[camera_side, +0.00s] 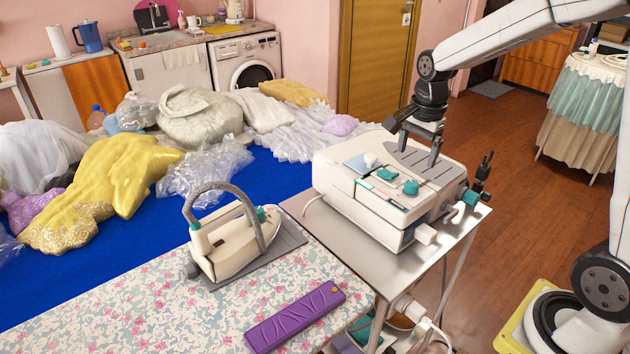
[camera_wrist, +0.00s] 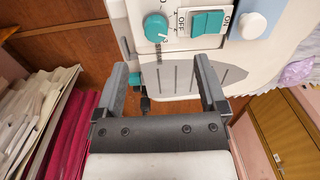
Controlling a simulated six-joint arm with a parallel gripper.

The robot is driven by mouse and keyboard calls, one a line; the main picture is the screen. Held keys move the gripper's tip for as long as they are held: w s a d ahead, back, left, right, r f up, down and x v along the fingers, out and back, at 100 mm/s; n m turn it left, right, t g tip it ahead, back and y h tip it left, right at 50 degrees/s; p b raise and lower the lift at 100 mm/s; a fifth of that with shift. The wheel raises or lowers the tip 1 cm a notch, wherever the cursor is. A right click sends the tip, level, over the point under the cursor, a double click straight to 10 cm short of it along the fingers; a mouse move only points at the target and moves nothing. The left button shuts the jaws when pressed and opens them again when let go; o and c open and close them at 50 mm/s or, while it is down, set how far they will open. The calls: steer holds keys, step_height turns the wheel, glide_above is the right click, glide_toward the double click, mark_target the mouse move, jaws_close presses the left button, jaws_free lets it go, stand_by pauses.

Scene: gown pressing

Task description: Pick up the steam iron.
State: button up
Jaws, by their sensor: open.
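The steam iron (camera_side: 228,242) is white with a teal detail and a grey looped hose or cord arching over it. It rests on a dark grey pad (camera_side: 270,250) on the floral ironing board (camera_side: 190,310). My gripper (camera_side: 413,141) is open and empty, above the back of the white steam station (camera_side: 385,185), to the right of the iron. In the wrist view my gripper's two fingers (camera_wrist: 162,75) stand apart in front of the station's grey vents, switch and teal knob (camera_wrist: 156,27). The iron is not in the wrist view.
A purple case (camera_side: 294,316) lies on the board's front edge. The steam station stands on a metal table (camera_side: 450,240), between my gripper and the iron. Blue cloth (camera_side: 150,220) with heaped gowns and plastic wrap lies behind the board. A bottle (camera_side: 97,117) stands among them.

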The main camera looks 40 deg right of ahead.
steer(key=w+a+y, duration=0.1)
steer(key=w+a, duration=0.5)
steer(key=w, duration=0.1)
steer(key=y, duration=0.4)
glide_above(227, 208)
steer(key=d, duration=0.3)
steer(key=shift+w+a+f+n+g, duration=0.1)
steer(key=shift+f+n+g, duration=0.1)
steer(key=shift+f, duration=0.3)
steer(key=shift+w+f+n+g, duration=0.1)
steer(key=shift+f+g, duration=0.1)
steer(key=shift+f, duration=0.25)
steer(key=shift+x, duration=1.3)
steer(key=shift+f+h, duration=0.1)
steer(key=shift+h, duration=0.2)
steer(key=shift+x, duration=2.5)
